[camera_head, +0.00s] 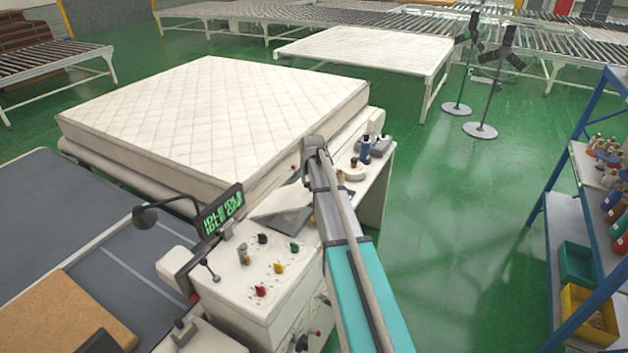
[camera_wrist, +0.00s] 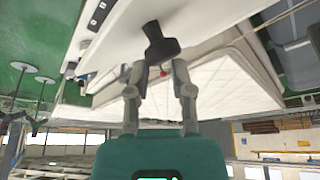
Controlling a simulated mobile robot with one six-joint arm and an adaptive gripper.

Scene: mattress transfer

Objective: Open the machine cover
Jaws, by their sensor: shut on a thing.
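The white machine (camera_head: 235,300) stands in the middle of the head view, with coloured knobs on its top. A pale flat panel (camera_head: 280,203), which looks like the cover, sits tilted on the machine beside my arm, with a grey surface showing at its lower edge. In the wrist view, which is upside down, my gripper (camera_wrist: 160,65) has its two fingers on either side of a black handle-like piece (camera_wrist: 160,40) and is shut on it. The piece stands against a white surface.
A quilted mattress (camera_head: 215,120) lies on a conveyor behind the machine. A lamp (camera_head: 145,216) and a green-lit display (camera_head: 222,210) rise at the machine's left. Small bottles (camera_head: 365,150) stand on its far end. A blue shelf (camera_head: 560,200) is at right, with clear green floor between.

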